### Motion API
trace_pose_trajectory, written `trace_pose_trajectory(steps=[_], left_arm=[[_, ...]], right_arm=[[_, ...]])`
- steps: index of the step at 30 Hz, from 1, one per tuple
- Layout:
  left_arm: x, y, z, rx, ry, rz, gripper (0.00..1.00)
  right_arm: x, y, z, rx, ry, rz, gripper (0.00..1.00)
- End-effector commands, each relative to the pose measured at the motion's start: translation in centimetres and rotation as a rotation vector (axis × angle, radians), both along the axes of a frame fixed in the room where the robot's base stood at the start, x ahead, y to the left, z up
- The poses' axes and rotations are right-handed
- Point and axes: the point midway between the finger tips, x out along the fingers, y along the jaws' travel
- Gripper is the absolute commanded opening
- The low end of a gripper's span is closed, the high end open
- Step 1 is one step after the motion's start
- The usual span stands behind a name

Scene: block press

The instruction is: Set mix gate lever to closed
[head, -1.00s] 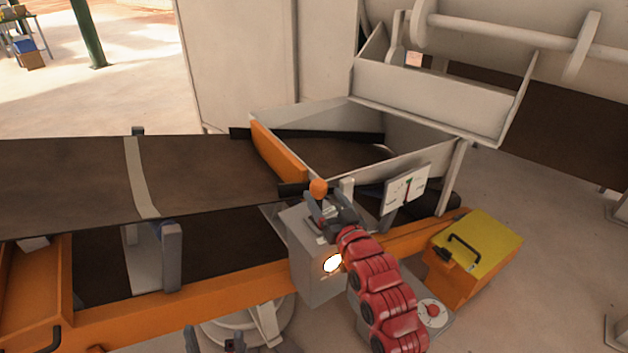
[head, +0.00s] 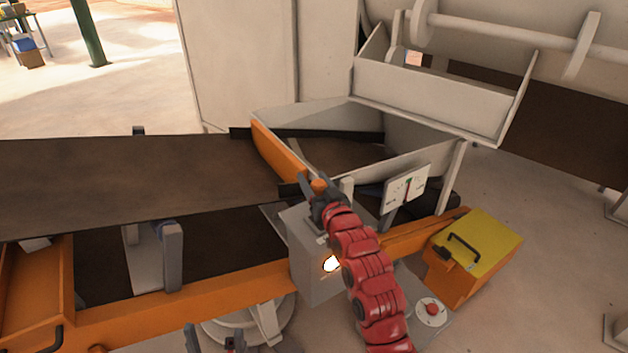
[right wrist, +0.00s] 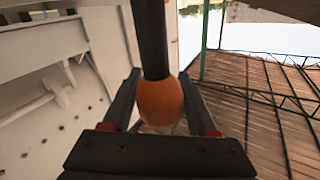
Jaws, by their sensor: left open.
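The lever's orange knob (head: 319,186) stands above a grey box on the conveyor frame. In the right wrist view the knob (right wrist: 160,103) and its dark shaft (right wrist: 151,40) fill the middle. My right gripper (head: 320,183) is at the lever, with its fingers on either side of the knob; it looks open around it, though contact is hard to judge. My left gripper (head: 215,340) is open and empty at the bottom edge, away from the lever. A white indicator plate (head: 394,196) with a small pointer stands right of the lever; its markings are too small to read.
A grey box (head: 305,262) with a lit lamp (head: 331,264) is under my right arm. A red button (head: 432,309) and a yellow-lidded orange case (head: 485,240) are at right. The hopper (head: 420,161) and dark belt (head: 80,180) lie behind and left.

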Motion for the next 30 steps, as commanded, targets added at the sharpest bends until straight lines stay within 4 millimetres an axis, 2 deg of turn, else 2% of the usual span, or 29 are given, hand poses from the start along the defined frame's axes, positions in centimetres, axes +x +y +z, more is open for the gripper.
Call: trace_pose_trajectory(steps=[1, 9, 20, 23, 30], left_arm=[[0.0, 0.0, 0.0, 0.0, 0.0, 0.0, 0.81], [0.0, 0.0, 0.0, 0.0, 0.0, 0.0, 0.81], [0.0, 0.0, -0.3, 0.0, 0.0, 0.0, 0.81], [0.0, 0.0, -1.7, 0.0, 0.0, 0.0, 0.81], [0.0, 0.0, -6.9, 0.0, 0.0, 0.0, 0.81]], right_arm=[[0.0, 0.0, 0.0, 0.0, 0.0, 0.0, 0.48], [0.0, 0.0, 0.0, 0.0, 0.0, 0.0, 0.0], [-0.1, -0.1, -0.1, 0.003, -0.005, 0.0, 0.0], [-0.6, -0.5, -0.6, 0.027, -0.043, -0.001, 0.0], [-3.1, -2.2, -1.0, 0.145, -0.217, -0.001, 0.0]])
